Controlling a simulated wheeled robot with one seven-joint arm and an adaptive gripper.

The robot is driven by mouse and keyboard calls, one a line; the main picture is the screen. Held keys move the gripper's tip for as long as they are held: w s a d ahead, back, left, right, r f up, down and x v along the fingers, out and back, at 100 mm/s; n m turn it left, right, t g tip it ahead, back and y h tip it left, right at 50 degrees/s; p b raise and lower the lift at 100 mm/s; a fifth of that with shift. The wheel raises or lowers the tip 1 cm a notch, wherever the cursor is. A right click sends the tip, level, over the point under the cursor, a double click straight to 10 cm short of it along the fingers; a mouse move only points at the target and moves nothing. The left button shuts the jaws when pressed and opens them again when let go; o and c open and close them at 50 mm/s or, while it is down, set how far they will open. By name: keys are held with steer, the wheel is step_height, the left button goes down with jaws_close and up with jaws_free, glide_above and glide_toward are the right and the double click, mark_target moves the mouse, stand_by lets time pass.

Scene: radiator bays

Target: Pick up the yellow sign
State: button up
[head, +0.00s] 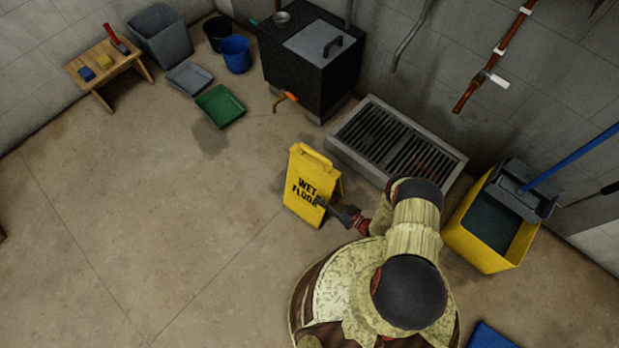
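The yellow sign (306,182) stands upright on the floor, with a folded A-shape, a handle on top and the words WET FLOOR on its front face. My gripper (324,206) is at the sign's right side, low down, with its dark fingertips over or against the right edge near the lettering. From this view I cannot tell whether the fingers touch the sign or are closed on it. My arm reaches to it from the lower right.
A floor grate (395,140) lies just behind the sign. A yellow mop bucket (487,222) stands right of my arm. A black box unit (316,62) with an orange tap is at the back. A green tray (220,106) lies left of it. The floor at left is clear.

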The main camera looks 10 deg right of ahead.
mark_target(311, 189)
steer(key=x, duration=0.2)
steer(key=b+x, duration=0.1)
steer(key=x, duration=0.1)
steer(key=b+x, duration=0.1)
steer(key=x, duration=0.1)
steer(key=shift+a+f, duration=0.1)
steer(key=shift+f, duration=0.2)
steer(key=shift+w+a+r, duration=0.1)
steer(key=shift+w+a, duration=0.25)
steer(key=shift+w, duration=0.25)
steer(key=shift+c, duration=1.3)
steer(key=c, duration=0.4)
jaws_close()
